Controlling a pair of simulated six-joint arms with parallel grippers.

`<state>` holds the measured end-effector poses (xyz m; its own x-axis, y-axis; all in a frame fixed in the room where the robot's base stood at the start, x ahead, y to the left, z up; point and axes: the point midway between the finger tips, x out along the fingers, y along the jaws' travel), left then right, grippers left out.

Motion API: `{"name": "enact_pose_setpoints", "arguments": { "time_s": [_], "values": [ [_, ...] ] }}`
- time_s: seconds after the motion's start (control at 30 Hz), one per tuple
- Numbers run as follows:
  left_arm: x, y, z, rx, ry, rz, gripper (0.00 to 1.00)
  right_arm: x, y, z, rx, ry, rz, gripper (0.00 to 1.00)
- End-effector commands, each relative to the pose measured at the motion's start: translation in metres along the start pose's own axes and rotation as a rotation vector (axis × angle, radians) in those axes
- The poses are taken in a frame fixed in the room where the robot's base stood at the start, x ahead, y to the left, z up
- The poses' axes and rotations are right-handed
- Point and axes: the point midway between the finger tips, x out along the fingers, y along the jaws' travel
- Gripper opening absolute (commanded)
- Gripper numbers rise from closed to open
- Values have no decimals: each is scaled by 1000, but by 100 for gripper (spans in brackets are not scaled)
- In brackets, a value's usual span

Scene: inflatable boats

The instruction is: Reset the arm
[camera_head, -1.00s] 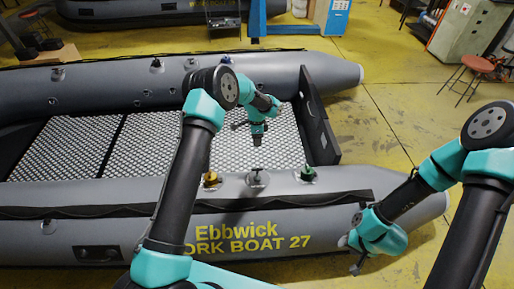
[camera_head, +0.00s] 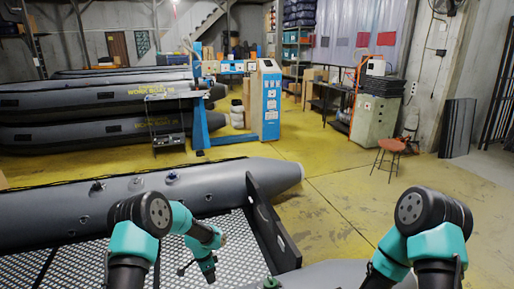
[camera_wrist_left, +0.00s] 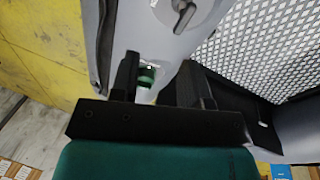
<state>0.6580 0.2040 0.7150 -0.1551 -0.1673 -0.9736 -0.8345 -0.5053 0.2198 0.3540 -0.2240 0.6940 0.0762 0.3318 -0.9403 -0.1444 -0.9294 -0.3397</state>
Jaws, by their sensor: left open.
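My left gripper (camera_head: 208,272) hangs over the grey boat's perforated floor (camera_head: 105,255) in the head view. In the left wrist view its two black fingers (camera_wrist_left: 160,65) stand apart, open, with nothing held. A green valve (camera_wrist_left: 147,76) on the grey tube shows in the gap between them, beyond the fingers; I cannot tell how far.
The boat's far tube (camera_head: 130,197) and black transom (camera_head: 268,225) are near the left arm. A blue cabinet (camera_head: 267,100), a stool (camera_head: 390,146) and more boats (camera_head: 90,132) stand farther back. The yellow floor (camera_head: 340,190) right of the transom is clear.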

Motion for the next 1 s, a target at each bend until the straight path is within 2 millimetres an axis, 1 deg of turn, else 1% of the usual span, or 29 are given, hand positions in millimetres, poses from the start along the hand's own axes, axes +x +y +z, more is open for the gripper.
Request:
{"name": "enact_pose_setpoints", "arguments": {
  "time_s": [0.03,0.1,0.2,0.27,0.3,0.37,0.5,0.6,0.7,0.83,0.9,1.0],
  "values": [
    [12,14,12,-59,23,12,43,0,0,0,0,0,0,43],
    [26,32,24,-151,60,20,43,0,0,0,0,0,0,43],
    [43,61,44,-289,108,34,43,0,0,0,0,0,0,43],
    [51,78,57,-373,135,41,43,0,0,0,0,0,0,43],
    [56,91,65,-432,151,47,43,0,0,0,0,0,0,43],
    [62,109,79,-519,176,53,43,0,0,0,0,0,0,43],
    [70,153,112,-729,223,65,43,0,0,0,0,0,0,43],
    [71,185,136,-878,251,69,43,0,0,0,0,0,0,43],
    [69,212,158,-1005,273,68,43,0,0,0,0,0,0,43],
    [65,233,175,-1109,291,63,43,0,0,0,0,0,0,43],
    [64,238,179,-1132,296,61,43,0,0,0,0,0,0,43],
    [64,239,180,-1141,298,60,43,0,0,0,0,0,0,43]
  ]
}}
